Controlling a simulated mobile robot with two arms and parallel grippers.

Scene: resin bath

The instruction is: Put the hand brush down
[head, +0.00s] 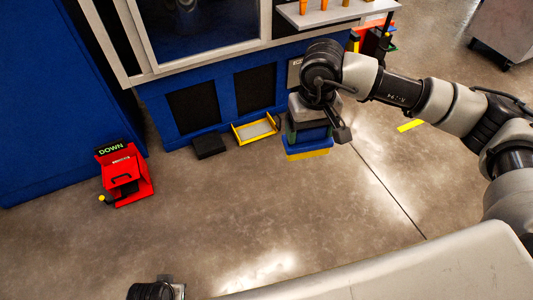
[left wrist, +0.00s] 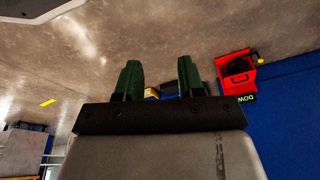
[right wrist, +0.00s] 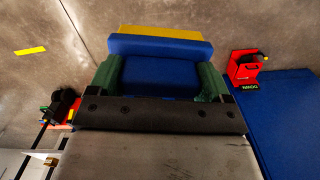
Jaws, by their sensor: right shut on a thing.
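The hand brush (head: 306,144) has a blue body and a yellow strip of bristles on its lower edge. My right gripper (head: 308,124) is shut on it and holds it above the floor, in front of the blue machine. In the right wrist view the brush (right wrist: 160,45) sits between the green fingers of the right gripper (right wrist: 160,82). How far it is from the floor is hard to tell. My left gripper (left wrist: 160,75) is open and empty in the left wrist view; its fingers are not visible in the head view.
A red box marked DOWN (head: 127,178) stands on the floor at left, near a blue wall. A yellow-edged grey tray (head: 256,130) and a black block (head: 209,146) lie at the foot of the blue machine (head: 214,98). The floor (head: 240,215) in front is clear.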

